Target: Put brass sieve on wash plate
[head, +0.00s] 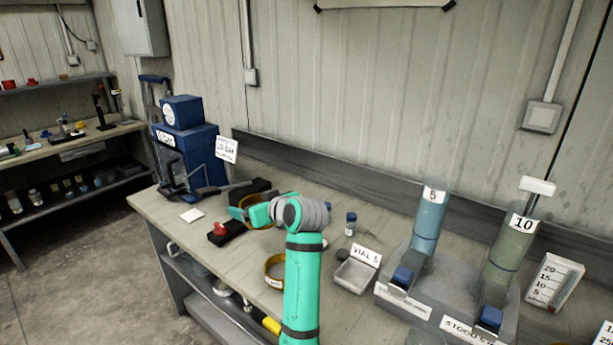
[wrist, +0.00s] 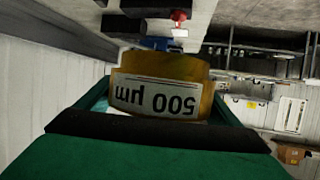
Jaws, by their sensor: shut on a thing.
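A brass sieve (wrist: 162,82) with a white "500 µm" label, upside down in the picture, is between the fingers of my gripper in the wrist view. My gripper is shut on this sieve. A second brass ring (head: 271,278) with a small label sits on the bench, partly hidden by my arm. I cannot tell for certain which thing is the wash plate.
Blue boxes (head: 188,148) stand behind. A "VIAL 5" tray (head: 355,276), a small bottle (head: 350,224) and two tall cylinders (head: 430,220) are to the right.

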